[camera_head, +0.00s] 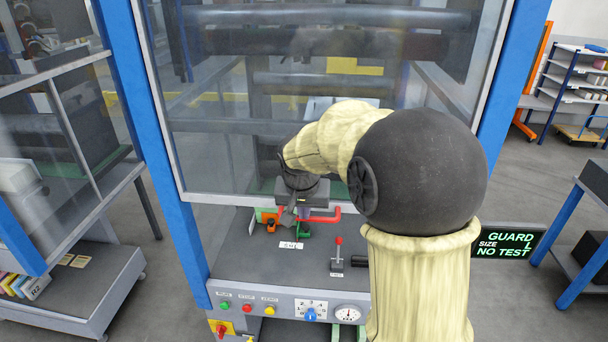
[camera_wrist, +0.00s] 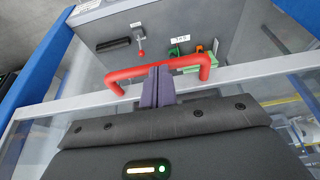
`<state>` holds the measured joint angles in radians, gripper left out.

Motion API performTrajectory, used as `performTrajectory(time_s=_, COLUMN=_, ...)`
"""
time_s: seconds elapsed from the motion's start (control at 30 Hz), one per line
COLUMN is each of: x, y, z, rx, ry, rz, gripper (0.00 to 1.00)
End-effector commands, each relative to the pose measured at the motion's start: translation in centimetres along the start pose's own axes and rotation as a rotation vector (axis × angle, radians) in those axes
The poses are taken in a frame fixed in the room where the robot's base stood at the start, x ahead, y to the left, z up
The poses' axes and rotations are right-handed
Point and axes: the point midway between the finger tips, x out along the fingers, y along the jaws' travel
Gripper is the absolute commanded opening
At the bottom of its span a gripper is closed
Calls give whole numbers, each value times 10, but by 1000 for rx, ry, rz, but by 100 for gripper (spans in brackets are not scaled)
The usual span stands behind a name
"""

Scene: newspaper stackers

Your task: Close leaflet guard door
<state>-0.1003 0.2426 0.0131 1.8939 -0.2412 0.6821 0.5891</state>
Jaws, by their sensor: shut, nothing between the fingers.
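The guard door is a large clear panel in a grey frame (camera_head: 235,199) between blue posts. Its lower edge hangs above the grey control deck, with a gap under it. A red bar handle (camera_head: 328,217) sits on this lower edge; it also shows in the wrist view (camera_wrist: 125,77). My gripper (camera_wrist: 158,70) is shut and empty. In the head view my arm hides the panel's lower right part and part of the handle.
The control deck (camera_head: 240,260) carries a red-knobbed lever (camera_head: 338,250), several buttons and a gauge (camera_head: 348,313). Green and orange parts (camera_wrist: 190,50) lie beyond the handle. A display (camera_head: 508,241) reads GUARD, SIZE L, NO TEST. A shelved cart (camera_head: 80,280) stands left.

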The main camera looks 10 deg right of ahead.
Motion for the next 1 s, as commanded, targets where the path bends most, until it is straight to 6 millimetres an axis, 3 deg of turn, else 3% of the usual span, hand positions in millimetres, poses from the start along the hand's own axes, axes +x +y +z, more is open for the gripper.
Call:
performTrajectory(time_s=0.03, x=22, y=0, z=10, rx=-1, ry=-5, rz=2, gripper=0)
performTrajectory(time_s=1.0, x=240, y=1, z=94, rx=-1, ry=-5, rz=3, gripper=0)
